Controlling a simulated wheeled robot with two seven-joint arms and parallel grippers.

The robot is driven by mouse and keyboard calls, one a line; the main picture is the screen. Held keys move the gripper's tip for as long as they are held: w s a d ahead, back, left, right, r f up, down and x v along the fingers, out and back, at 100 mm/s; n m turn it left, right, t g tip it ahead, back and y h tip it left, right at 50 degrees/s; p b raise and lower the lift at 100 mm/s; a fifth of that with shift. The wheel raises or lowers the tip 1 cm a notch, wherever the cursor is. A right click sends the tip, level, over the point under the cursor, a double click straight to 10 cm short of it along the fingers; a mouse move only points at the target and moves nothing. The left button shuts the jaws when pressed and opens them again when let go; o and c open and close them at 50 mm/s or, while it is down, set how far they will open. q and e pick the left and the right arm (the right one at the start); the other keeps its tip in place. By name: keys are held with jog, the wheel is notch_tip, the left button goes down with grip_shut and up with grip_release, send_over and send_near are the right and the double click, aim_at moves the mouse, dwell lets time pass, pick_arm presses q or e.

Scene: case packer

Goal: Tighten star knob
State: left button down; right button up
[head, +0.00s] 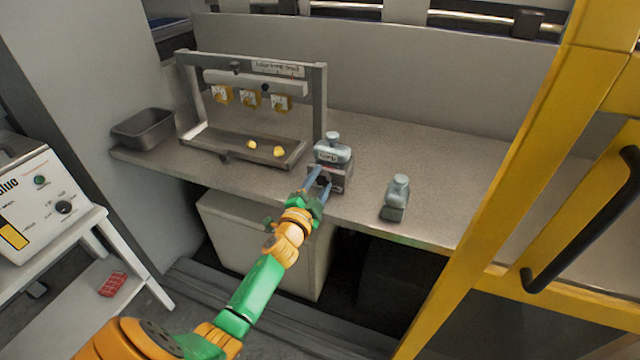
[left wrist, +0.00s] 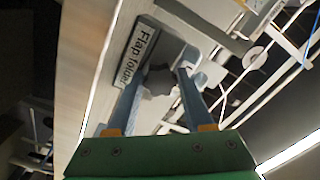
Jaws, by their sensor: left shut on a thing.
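The dark star knob (head: 323,181) sits on the front of a small grey block (head: 342,176) at the bench's front edge. My left gripper (head: 320,184) reaches up to it from below, with one finger on each side, shut on the knob. The fingers hide part of the knob's rim. My right gripper is not in view.
A grey-blue fixture piece (head: 332,150) stands on the block, and a similar one (head: 397,194) stands to the right. A metal frame with a trough (head: 245,150) is to the left, beside a grey bin (head: 143,129). A yellow guard post (head: 500,190) bounds the right.

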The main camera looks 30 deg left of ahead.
pick_arm(q)
jog(key=m, duration=0.4)
jog(key=shift+m, duration=0.3)
jog(key=m, duration=0.4)
jog(key=shift+m+b, duration=0.3)
jog(key=m, duration=0.5)
jog(key=shift+m+p, duration=0.3)
jog(key=shift+m, duration=1.8)
jog(key=shift+d, duration=0.1)
jog(key=shift+c, duration=1.5)
grip_release()
jog(key=shift+r, duration=0.1)
